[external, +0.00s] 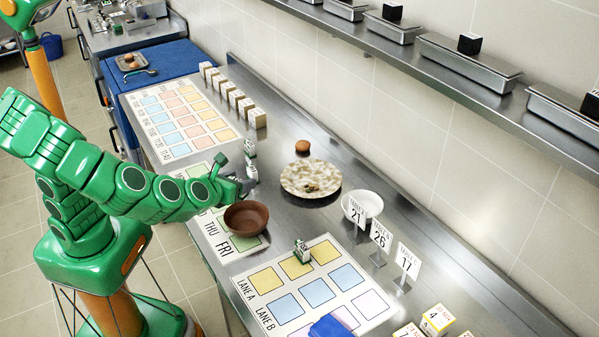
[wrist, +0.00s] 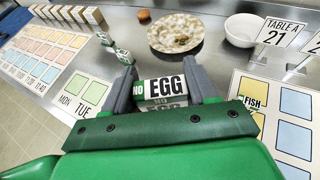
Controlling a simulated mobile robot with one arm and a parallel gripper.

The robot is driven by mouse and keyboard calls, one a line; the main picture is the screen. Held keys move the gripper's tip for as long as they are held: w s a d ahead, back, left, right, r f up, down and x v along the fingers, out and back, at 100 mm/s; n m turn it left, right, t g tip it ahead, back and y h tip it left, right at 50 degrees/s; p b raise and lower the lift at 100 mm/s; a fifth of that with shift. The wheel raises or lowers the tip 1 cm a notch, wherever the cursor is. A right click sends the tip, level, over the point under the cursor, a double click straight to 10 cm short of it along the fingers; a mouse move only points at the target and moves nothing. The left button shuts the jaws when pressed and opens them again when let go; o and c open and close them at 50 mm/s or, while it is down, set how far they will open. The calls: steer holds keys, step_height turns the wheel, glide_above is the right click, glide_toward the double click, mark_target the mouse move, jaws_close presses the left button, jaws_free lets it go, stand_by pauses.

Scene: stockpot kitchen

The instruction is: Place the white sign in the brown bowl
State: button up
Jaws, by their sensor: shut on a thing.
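My gripper (external: 238,185) is over the metal counter, just above and left of the brown bowl (external: 246,217) in the external view. In the wrist view my gripper (wrist: 161,78) is shut on a small white sign block (wrist: 166,87) with a green end, lettered "NO EGG". The sign sits between both fingers. The brown bowl is round and stands near the "FRI" square of a mat; I cannot make it out in the wrist view. White table signs 21 (external: 357,212), 26 (external: 380,238) and 17 (external: 407,264) stand in holders to the right.
Small green-and-white blocks (external: 250,158) stand just beyond my gripper. A speckled plate (external: 296,190) and a white bowl (external: 351,203) are to the right. Another block (external: 302,252) stands on the lane mat (external: 330,308). A shelf (external: 425,55) runs along the wall.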

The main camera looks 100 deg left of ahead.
steer(key=s+a+n+g, duration=0.3)
steer(key=s+g, duration=0.1)
steer(key=s, duration=0.8)
steer(key=shift+y, duration=0.4)
steer(key=shift+w+a+f, duration=0.85)
steer(key=shift+w+f, duration=1.2)
steer(key=shift+w, duration=0.15)
steer(key=shift+w+a+f, duration=0.8)
steer(key=shift+w+f, duration=1.2)
steer(key=shift+w, duration=0.2)
steer(key=shift+w+a+f, duration=0.85)
steer(key=shift+w+f, duration=1.2)
steer(key=shift+w, duration=0.15)
steer(key=shift+f, duration=0.6)
steer(key=o, duration=1)
steer(key=shift+o, duration=0.2)
